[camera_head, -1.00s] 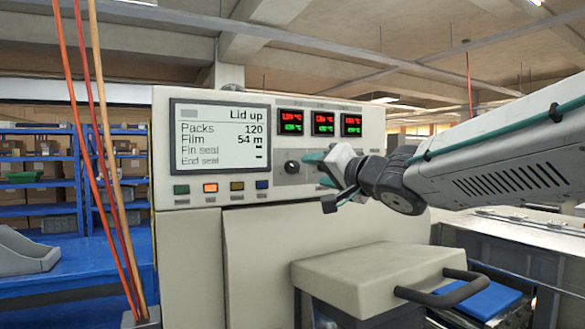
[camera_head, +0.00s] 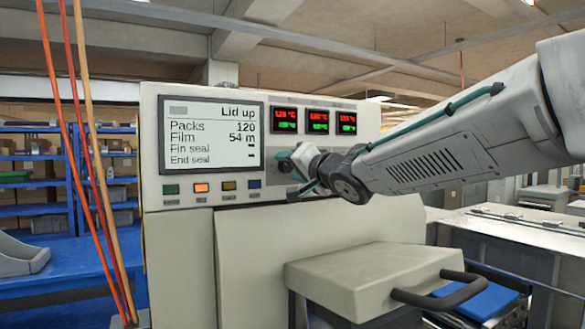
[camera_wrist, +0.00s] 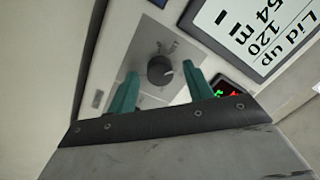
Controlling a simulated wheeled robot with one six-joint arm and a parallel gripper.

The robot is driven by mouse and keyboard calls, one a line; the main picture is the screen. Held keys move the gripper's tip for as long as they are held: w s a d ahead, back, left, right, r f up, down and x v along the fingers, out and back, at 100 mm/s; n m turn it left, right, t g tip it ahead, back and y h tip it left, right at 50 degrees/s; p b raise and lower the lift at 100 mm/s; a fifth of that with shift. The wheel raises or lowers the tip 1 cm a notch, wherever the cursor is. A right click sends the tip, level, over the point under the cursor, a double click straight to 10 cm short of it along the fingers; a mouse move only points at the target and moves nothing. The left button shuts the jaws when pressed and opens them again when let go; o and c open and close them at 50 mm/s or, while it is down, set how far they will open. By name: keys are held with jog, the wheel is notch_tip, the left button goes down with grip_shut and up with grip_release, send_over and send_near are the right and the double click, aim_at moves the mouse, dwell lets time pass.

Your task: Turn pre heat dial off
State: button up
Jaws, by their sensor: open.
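A dark round dial (camera_wrist: 160,70) with a pale pointer mark sits on a light metal plate on the machine's front panel. In the wrist view it lies between and just beyond the two green fingers of my gripper (camera_wrist: 160,92), which are apart and do not visibly touch it. In the head view my gripper (camera_head: 297,172) is at the panel, just below the small displays. The dial there is mostly hidden by the gripper, with a dark part (camera_head: 285,165) showing at its left.
The screen (camera_head: 212,138) reads "Lid up", Packs 120, Film 54 m. Three red and green displays (camera_head: 317,121) sit above the dial. A row of coloured buttons (camera_head: 202,188) lies below the screen. A beige box with a black handle (camera_head: 375,278) juts out below my arm.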

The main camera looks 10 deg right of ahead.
jog(key=c, duration=1)
jog(key=shift+o, duration=0.2)
jog(key=shift+n, duration=0.3)
jog(key=n, duration=0.6)
jog(key=shift+r+h, duration=0.1)
jog(key=shift+h, duration=0.2)
jog(key=n, duration=0.3)
jog(key=shift+n+h, duration=0.4)
jog(key=shift+n, duration=1.4)
jog(key=o, duration=1)
jog(key=shift+c, duration=0.2)
